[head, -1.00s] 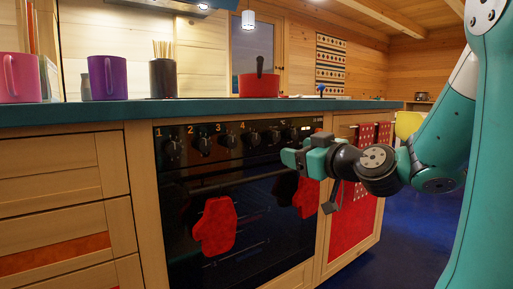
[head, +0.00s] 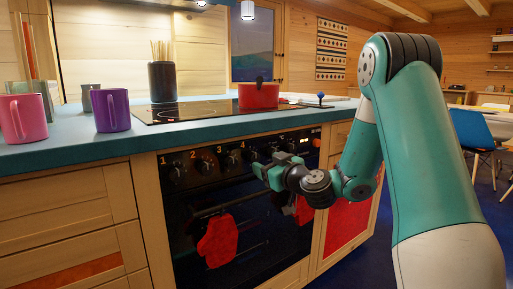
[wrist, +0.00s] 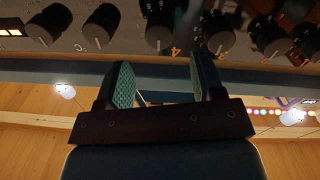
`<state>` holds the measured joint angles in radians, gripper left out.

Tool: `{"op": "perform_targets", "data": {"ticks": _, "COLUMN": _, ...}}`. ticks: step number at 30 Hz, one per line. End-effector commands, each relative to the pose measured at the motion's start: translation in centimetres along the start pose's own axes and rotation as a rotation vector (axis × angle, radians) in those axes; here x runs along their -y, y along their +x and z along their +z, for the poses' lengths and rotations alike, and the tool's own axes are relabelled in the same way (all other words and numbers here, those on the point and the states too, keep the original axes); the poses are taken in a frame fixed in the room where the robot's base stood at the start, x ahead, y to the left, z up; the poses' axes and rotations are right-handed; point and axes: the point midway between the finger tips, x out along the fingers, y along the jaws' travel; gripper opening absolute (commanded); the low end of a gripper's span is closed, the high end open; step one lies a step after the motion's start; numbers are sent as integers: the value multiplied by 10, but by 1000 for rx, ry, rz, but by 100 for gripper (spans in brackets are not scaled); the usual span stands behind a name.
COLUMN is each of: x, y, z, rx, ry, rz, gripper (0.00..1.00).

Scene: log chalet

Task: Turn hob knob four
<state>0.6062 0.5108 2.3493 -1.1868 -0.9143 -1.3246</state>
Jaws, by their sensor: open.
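Hob knob four (head: 250,155) is a black knob on the dark oven front, beside the printed 4. My gripper (head: 268,174) is just right of and below it in the head view, in front of the panel. In the wrist view, which looks upside down, knob four (wrist: 158,30) has an orange 4 by it. It appears beyond the gap between my two green-padded fingers (wrist: 160,82). The fingers are apart with nothing between them, and I see no contact with the knob.
Knob three (head: 229,160) is left of knob four, and other knobs flank them. The oven handle with red mitts (head: 217,240) is below. The teal counter (head: 70,148) overhangs above, bearing a red pot (head: 259,96) and mugs (head: 111,111).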

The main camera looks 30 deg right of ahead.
Motion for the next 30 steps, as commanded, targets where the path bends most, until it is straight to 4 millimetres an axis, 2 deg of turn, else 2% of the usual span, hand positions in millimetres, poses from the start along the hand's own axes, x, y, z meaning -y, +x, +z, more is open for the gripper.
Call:
{"op": "perform_targets", "data": {"ticks": 1, "x": 0, "y": 12, "z": -6, "rx": 0, "ry": -1, "rz": -4, "gripper": 62}}
{"op": "perform_targets", "data": {"ticks": 3, "x": 0, "y": 24, "z": -5, "rx": 0, "ry": 0, "rz": -3, "gripper": 62}}
{"op": "perform_targets", "data": {"ticks": 9, "x": 0, "y": 48, "z": -2, "rx": 0, "ry": 0, "rz": -2, "gripper": 62}}
{"op": "perform_targets", "data": {"ticks": 20, "x": 0, "y": 55, "z": 0, "rx": 0, "ry": 1, "rz": 1, "gripper": 62}}
{"op": "perform_targets", "data": {"ticks": 21, "x": 0, "y": 55, "z": 0, "rx": 0, "ry": 1, "rz": 0, "gripper": 59}}
{"op": "perform_targets", "data": {"ticks": 22, "x": 0, "y": 55, "z": 0, "rx": 0, "ry": 1, "rz": 0, "gripper": 52}}
{"op": "perform_targets", "data": {"ticks": 27, "x": 0, "y": 54, "z": 0, "rx": 0, "ry": 1, "rz": 0, "gripper": 13}}
{"op": "perform_targets", "data": {"ticks": 30, "x": 3, "y": 55, "z": -1, "rx": 0, "ry": 1, "rz": 0, "gripper": 12}}
